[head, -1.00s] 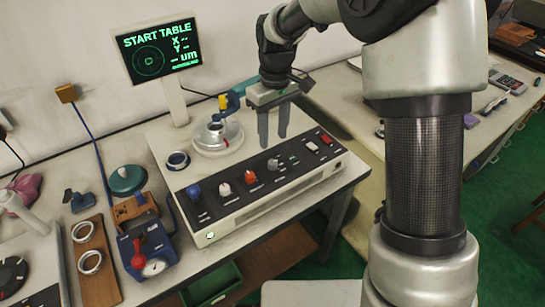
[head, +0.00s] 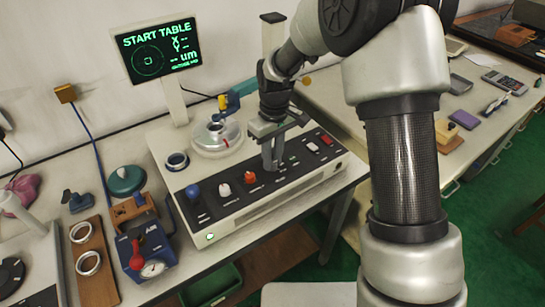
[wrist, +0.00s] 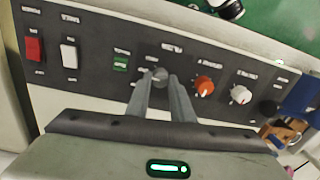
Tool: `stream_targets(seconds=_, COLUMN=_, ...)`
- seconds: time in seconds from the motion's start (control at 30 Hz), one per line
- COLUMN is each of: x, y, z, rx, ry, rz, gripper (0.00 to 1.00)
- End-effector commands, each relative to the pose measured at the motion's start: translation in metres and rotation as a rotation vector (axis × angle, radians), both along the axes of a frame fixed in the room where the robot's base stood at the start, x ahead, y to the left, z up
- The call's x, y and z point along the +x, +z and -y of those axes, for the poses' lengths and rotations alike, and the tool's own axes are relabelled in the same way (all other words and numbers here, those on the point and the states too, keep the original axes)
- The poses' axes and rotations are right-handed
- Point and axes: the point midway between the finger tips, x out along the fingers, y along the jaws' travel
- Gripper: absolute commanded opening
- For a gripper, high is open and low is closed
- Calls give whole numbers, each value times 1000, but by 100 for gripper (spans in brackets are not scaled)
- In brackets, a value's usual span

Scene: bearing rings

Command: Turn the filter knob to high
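The control panel's front holds a row of knobs. A grey knob (wrist: 160,74) sits between an orange-red knob (wrist: 204,86) and a small green switch (wrist: 121,64) in the wrist view. The fingers stand apart and contact with the knob is not clear. In the head view my gripper (head: 270,163) hides most of that knob.
A round turntable (head: 207,145) stands behind. The screen (head: 158,48) reads START TABLE.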

Motion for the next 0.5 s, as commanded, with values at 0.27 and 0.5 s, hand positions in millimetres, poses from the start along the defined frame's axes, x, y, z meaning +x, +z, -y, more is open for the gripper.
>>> stream_targets(seconds=0.27, x=0, y=0, z=0, rx=0, ry=-5, rz=0, gripper=0)
stream_targets(seconds=0.5, x=0, y=0, z=0, rx=0, ry=-78, rz=0, gripper=0)
